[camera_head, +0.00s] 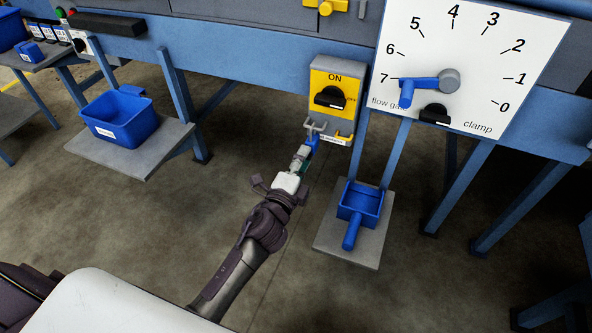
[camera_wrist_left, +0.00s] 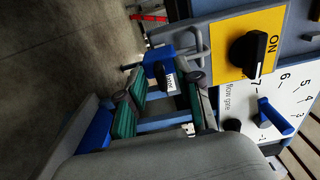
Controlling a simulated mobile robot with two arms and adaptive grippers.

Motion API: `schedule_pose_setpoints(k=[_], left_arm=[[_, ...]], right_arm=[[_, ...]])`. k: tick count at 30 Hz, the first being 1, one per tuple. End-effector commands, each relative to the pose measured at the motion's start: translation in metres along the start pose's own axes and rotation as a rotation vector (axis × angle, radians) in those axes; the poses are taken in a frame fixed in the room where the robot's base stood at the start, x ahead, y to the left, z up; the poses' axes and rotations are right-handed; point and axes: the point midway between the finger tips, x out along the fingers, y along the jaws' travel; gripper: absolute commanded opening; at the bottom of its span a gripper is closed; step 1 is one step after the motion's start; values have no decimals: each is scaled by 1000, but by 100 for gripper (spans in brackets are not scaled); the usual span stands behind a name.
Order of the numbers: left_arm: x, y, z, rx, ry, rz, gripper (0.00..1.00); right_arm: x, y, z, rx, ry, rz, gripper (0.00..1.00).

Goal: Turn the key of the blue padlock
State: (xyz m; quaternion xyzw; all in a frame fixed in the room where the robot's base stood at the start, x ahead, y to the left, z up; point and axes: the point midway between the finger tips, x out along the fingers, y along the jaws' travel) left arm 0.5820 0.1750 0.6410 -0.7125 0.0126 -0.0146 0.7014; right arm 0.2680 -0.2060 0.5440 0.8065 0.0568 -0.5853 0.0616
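The blue padlock (camera_head: 312,140) hangs on a grey hasp below the yellow ON switch panel; it is small and partly covered by my gripper in the head view. In the left wrist view the padlock (camera_wrist_left: 158,63) shows its blue body with a white label, just ahead of my fingertips. A small dark piece, perhaps the key (camera_wrist_left: 129,67), sticks out at its left side. My left gripper (camera_head: 303,152) reaches up to the padlock. In the left wrist view its green-padded fingers (camera_wrist_left: 160,90) are spread apart with nothing clearly held between them. My right gripper is not in view.
The yellow panel (camera_head: 347,80) with a black knob is right above the padlock. A white dial board (camera_head: 500,60) with a blue lever is to the right. A blue scoop (camera_head: 360,200) lies on a grey shelf (camera_head: 330,240); a blue bin (camera_head: 118,118) stands left.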

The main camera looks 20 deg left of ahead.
Motion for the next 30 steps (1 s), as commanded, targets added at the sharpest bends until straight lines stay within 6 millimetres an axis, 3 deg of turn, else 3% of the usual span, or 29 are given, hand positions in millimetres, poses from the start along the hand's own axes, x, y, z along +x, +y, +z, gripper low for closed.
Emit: schedule_pose_setpoints(k=[15,21,30], left_arm=[[-98,1,0,-4,-2,4,34],[-114,0,0,-1,-1,1,34],[-115,0,0,0,0,0,34]], right_arm=[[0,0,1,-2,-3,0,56],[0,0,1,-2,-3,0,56],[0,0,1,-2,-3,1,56]])
